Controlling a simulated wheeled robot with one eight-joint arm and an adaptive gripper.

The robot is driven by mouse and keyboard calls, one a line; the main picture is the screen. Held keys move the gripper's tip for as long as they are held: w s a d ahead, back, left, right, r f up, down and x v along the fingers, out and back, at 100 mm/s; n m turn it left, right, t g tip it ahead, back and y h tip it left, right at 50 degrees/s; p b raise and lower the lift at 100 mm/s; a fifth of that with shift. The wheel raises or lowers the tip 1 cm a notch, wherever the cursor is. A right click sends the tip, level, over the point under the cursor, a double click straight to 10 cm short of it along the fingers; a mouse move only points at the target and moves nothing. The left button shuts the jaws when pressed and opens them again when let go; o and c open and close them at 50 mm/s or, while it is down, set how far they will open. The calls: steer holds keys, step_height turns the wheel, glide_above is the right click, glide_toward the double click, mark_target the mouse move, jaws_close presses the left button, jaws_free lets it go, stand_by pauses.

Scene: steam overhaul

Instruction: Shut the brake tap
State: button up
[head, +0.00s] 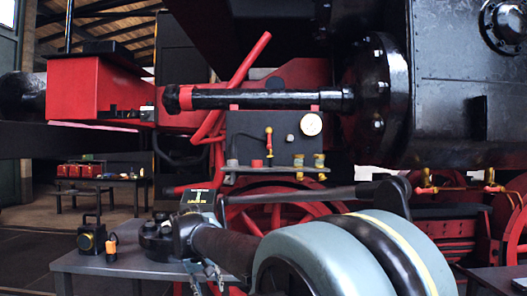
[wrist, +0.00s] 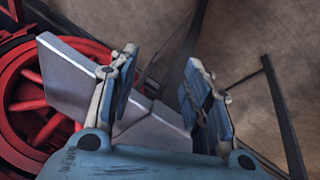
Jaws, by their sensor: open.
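A small tap with a red upright lever and a brass-coloured body (head: 269,147) is on the dark panel (head: 245,130) under the black cylinder in the head view. It looks like the brake tap; I read no label on it. My gripper (wrist: 160,95) is open and empty in the wrist view, its two blue-grey fingers well apart. It points down past a grey bench top toward the floor. In the head view my arm reaches left, below the panel, and its end is hard to make out. The tap is out of the wrist view.
A pressure gauge (head: 311,124) and brass fittings (head: 319,163) sit beside the tap. A grey bench (head: 105,263) carries a lantern (head: 91,236) at left. Red spoked wheels are behind my arm; one (wrist: 40,100) is close left of the gripper. More brass taps (head: 430,184) are at right.

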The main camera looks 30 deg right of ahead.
steer(key=w+d+r+m+h, duration=0.1)
steer(key=w+d+r+h, duration=0.15)
steer(key=d+r, duration=0.35)
steer(key=w+d+r+m+t+h, duration=0.1)
steer(key=w+d+r+m+h, duration=0.2)
steer(key=r, duration=0.4)
steer(key=w+d+r+h, duration=0.2)
steer(key=w+d+r, duration=0.3)
steer(key=r, duration=0.2)
steer(key=m+t+h, duration=0.2)
steer(key=h, duration=0.4)
glide_toward(269, 139)
steer(key=s+a+f, duration=0.3)
steer(key=a+f, duration=0.1)
steer(key=a, duration=0.4)
steer(key=x, duration=1.6)
steer(key=shift+w+d+r, duration=0.1)
steer(key=shift+w+d, duration=0.1)
steer(key=shift+w, duration=0.15)
jaws_close()
